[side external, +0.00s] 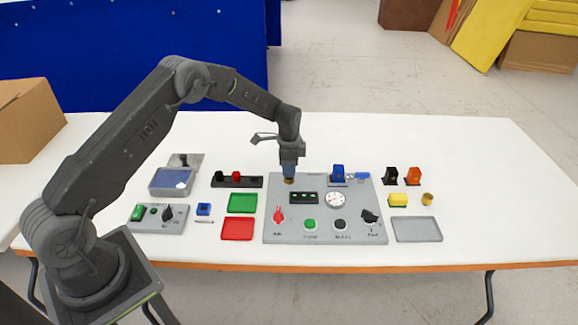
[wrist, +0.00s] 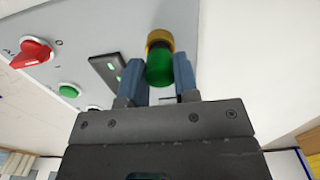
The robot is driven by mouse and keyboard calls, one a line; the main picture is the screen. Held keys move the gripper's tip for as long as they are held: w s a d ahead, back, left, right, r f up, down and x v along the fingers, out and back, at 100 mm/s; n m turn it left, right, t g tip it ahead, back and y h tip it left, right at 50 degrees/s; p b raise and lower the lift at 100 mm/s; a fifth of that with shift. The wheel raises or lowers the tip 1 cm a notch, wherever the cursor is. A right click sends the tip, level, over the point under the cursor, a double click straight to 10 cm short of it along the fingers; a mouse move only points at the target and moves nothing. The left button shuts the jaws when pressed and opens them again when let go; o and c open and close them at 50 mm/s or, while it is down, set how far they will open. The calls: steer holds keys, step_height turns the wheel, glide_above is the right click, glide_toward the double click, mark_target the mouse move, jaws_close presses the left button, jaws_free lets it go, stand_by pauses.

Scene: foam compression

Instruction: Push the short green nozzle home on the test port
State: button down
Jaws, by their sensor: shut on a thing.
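My gripper (side external: 289,170) points down over the back left part of the grey test panel (side external: 325,236). In the wrist view its two blue fingers (wrist: 159,80) are shut on the short green nozzle (wrist: 160,70). The brass test port (wrist: 159,37) lies just beyond the nozzle, in line with it. The port also shows below the fingertips in the side view (side external: 289,181). The nozzle seems to meet the port, but how deep it sits cannot be told. In the side view the fingers hide the nozzle.
The panel carries a red knob (side external: 278,215), a gauge (side external: 335,200), a black knob (side external: 370,216) and a dark display (side external: 304,197) close to my gripper. A black rack (side external: 237,181) stands to the left. Green (side external: 242,203) and red (side external: 237,229) trays lie left of the panel.

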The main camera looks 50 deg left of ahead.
steer(key=shift+f, duration=0.65)
steer(key=c, duration=0.8)
jaws_free()
steer(key=s+d+r+n+t, duration=0.1)
steer(key=s+d+r, duration=0.15)
steer(key=r, duration=0.95)
steer(key=s+d+r+n, duration=0.1)
steer(key=s+r, duration=0.3)
steer(key=r, duration=0.8)
steer(key=s+d+r+n+t, duration=0.25)
steer(key=s+r, duration=0.25)
steer(key=s, duration=0.4)
steer(key=s+d+r+n+t, duration=0.1)
steer(key=s+d+r+n, duration=0.2)
steer(key=s, duration=0.5)
steer(key=shift+n+t, duration=0.55)
steer(key=shift+n, duration=0.2)
steer(key=s, duration=0.3)
steer(key=s+d+f, duration=0.1)
steer(key=s, duration=0.7)
steer(key=shift+s+d+f, duration=0.15)
steer(key=shift+d+f, duration=0.1)
steer(key=shift+d, duration=0.05)
